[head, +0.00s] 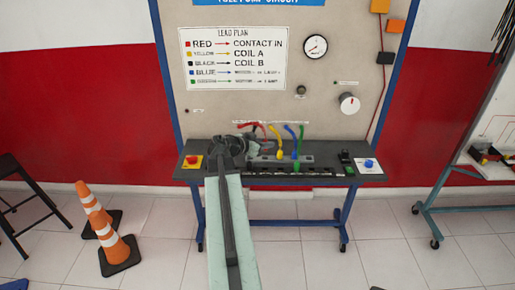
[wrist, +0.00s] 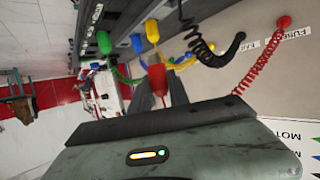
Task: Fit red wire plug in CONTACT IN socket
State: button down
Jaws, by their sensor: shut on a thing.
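My gripper (wrist: 170,82) is shut on the red wire plug (wrist: 158,78), seen in the wrist view. The plug's coiled red lead (wrist: 258,62) runs right to a red outlet on the panel. In the head view my gripper (head: 250,146) is over the left part of the bench, and the red wire (head: 274,135) shows beside it. The lead plan (head: 232,58) on the board pairs RED with CONTACT IN. The grey socket strip (head: 304,160) lies on the bench. I cannot make out the CONTACT IN socket; my arm and gripper cover part of that area.
Yellow (wrist: 152,30), blue (wrist: 137,42) and green (wrist: 104,42) plugs are close by in the wrist view. A red button (head: 192,161) is left on the bench; cones (head: 112,240) stand on the floor.

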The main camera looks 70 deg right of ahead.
aim_at(266, 151)
jog(key=shift+w, duration=0.1)
jog(key=f+b, duration=0.1)
jog(key=a+f+b, duration=0.1)
jog(key=f+b, duration=0.1)
jog(key=shift+s+a, duration=0.2)
jog(key=shift+s, duration=0.1)
notch_tip(266, 151, down, 5)
jog(key=b, duration=0.5)
jog(key=shift+s, duration=0.15)
jog(key=shift+f+b, duration=0.95)
jog(key=shift+b, duration=0.05)
dwell(0.4)
jog(key=c, duration=1.5)
grip_release()
jog(key=shift+r, duration=0.1)
